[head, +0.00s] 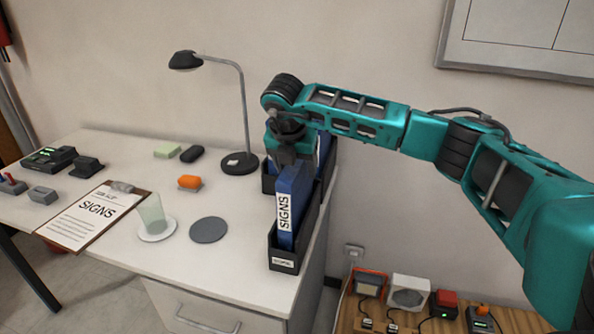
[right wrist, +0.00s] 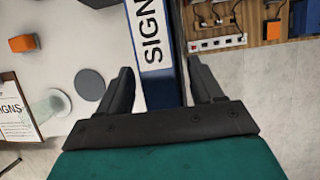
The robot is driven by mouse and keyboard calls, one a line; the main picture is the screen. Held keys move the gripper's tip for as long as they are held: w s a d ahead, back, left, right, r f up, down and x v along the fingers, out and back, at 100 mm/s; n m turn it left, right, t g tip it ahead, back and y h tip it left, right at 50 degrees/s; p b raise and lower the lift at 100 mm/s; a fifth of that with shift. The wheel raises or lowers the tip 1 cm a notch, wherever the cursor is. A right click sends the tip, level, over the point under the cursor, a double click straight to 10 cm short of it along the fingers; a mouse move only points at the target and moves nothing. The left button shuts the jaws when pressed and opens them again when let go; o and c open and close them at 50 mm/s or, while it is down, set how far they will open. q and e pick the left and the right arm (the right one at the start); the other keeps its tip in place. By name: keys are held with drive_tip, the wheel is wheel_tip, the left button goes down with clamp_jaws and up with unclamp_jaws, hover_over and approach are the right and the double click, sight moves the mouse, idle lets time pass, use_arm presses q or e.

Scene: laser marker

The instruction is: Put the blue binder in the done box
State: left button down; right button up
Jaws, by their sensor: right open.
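The blue binder (head: 287,203) with a white SIGNS label stands upright in a black open box (head: 284,263) at the right front edge of the desk. The small label on that box is too small to read surely. My right gripper (head: 290,158) is above the binder's top. In the right wrist view its open fingers (right wrist: 160,70) lie on either side of the blue binder (right wrist: 152,45), with gaps showing. Another black box (head: 268,180) stands behind, with blue showing in it, partly hidden by my arm. My left gripper is out of view.
A desk lamp (head: 239,163) stands left of the boxes. A grey disc (head: 208,230), a glass (head: 152,215) and a clipboard (head: 95,215) lie leftward on the desk. A lower wooden surface (head: 400,318) with devices is at the right.

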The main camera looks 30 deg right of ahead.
drive_tip(key=v, duration=0.9)
drive_tip(key=shift+s+a+r, duration=0.15)
drive_tip(key=shift+r, duration=0.25)
